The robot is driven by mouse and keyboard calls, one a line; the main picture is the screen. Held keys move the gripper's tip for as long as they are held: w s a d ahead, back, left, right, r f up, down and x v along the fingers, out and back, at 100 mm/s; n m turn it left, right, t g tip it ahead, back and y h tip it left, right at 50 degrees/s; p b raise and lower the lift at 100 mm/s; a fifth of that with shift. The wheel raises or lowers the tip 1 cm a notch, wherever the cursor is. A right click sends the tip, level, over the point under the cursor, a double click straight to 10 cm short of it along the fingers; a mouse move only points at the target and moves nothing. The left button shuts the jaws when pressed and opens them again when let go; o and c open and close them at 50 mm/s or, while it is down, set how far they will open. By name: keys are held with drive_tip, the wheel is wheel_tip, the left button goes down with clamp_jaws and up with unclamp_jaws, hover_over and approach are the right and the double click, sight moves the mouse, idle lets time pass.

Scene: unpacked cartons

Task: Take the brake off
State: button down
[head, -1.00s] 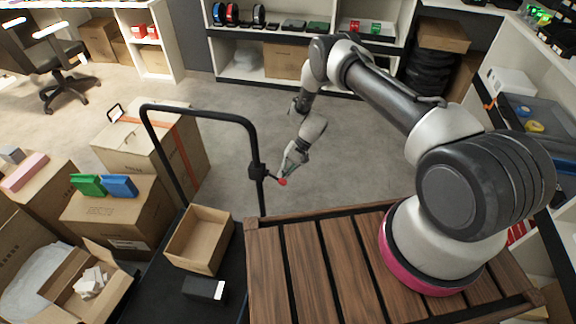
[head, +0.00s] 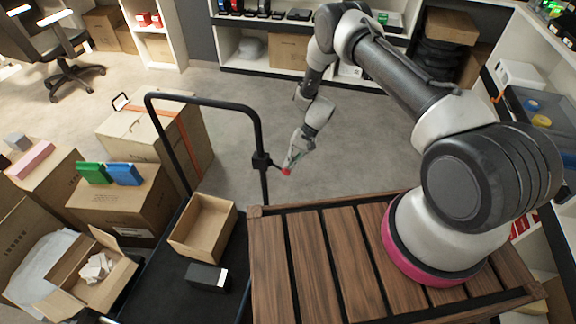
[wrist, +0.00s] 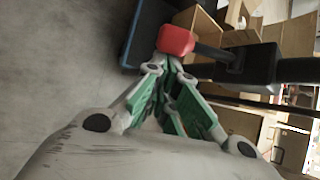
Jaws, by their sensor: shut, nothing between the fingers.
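The brake lever is a short dark arm with a red knob (head: 286,171), sticking out from a black bracket (head: 261,161) on the right post of the trolley's black handle (head: 205,100). In the head view the lever slopes slightly down to the right. My gripper (head: 290,162) is shut and empty, with its tips right at the knob. In the wrist view the red knob (wrist: 176,40) lies just beyond the green-padded fingertips (wrist: 165,66), and the lever runs right to the bracket (wrist: 262,63). I cannot tell whether the tips touch the knob.
The trolley's dark deck (head: 165,260) carries an open carton (head: 203,226) and a black box (head: 206,277). Cartons (head: 125,200) stand left of it. A slatted wooden top (head: 300,260) is in front. Open floor (head: 350,140) lies beyond the gripper, with shelves behind.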

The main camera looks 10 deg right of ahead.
drive_tip(key=shift+s+d+r+h, duration=0.15)
drive_tip(key=shift+r+h, duration=0.1)
drive_tip(key=shift+h, duration=0.15)
drive_tip(key=r+m+g+h, duration=0.1)
drive_tip(key=h, duration=0.1)
drive_tip(key=r+m+g+h, duration=0.1)
drive_tip(key=r+h, duration=0.1)
drive_tip(key=h, duration=0.1)
drive_tip(key=d+r+m+g+h, duration=0.1)
drive_tip(key=r+h, duration=0.1)
drive_tip(key=shift+s+r, duration=0.1)
drive_tip(key=shift+r, duration=0.05)
idle(0.4)
drive_tip(key=shift+a+r, duration=0.1)
drive_tip(key=shift+r, duration=0.7)
drive_tip(key=shift+f, duration=0.1)
